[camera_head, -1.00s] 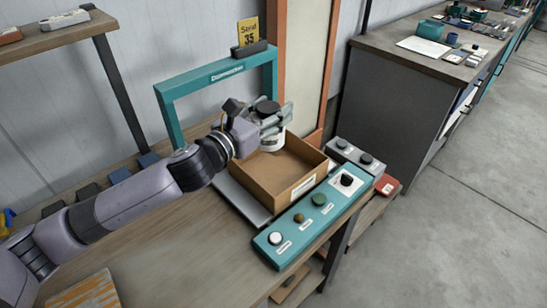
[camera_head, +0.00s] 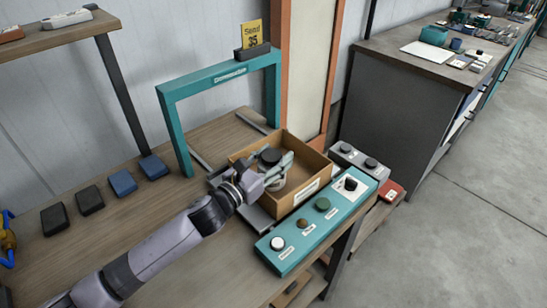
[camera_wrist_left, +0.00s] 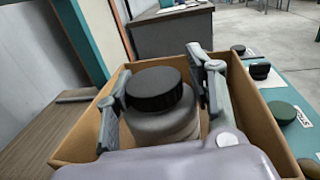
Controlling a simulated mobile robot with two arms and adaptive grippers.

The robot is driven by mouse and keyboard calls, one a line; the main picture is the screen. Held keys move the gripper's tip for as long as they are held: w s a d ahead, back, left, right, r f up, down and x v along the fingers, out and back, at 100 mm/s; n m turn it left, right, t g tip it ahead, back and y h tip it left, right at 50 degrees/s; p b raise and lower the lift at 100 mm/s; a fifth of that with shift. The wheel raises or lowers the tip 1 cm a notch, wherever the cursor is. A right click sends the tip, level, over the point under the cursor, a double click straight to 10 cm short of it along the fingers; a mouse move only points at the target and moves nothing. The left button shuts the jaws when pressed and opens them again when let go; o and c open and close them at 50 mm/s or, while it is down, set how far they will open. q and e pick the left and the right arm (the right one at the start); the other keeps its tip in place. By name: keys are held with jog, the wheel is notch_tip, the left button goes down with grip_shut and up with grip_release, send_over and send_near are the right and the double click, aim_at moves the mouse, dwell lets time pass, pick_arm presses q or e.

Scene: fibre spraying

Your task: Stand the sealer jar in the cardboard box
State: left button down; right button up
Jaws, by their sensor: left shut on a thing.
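The sealer jar (camera_wrist_left: 163,115), grey-white with a black lid, is upright between the fingers of my left gripper (camera_head: 274,170). That gripper is shut on it. The jar also shows in the head view (camera_head: 273,183), within the outline of the cardboard box (camera_head: 310,166). The box is open-topped, brown, with a white label on its front side. In the left wrist view the box walls (camera_wrist_left: 262,115) stand around the jar and the fingers. The jar's base is hidden, so I cannot tell whether it touches the box floor. My right gripper is not in view.
A teal button panel (camera_head: 318,228) runs along the front of the box. A teal frame (camera_head: 175,132) stands behind it, with a yellow sign (camera_head: 252,36) above. A grey button box (camera_head: 358,158) is to the right. Dark and blue blocks (camera_head: 122,182) lie on the left of the bench.

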pick_arm(q)
jog(key=shift+f, duration=0.1)
jog(key=c, duration=1.1)
grip_release()
jog(key=shift+f, duration=0.1)
jog(key=o, duration=0.4)
jog(key=shift+c, duration=0.2)
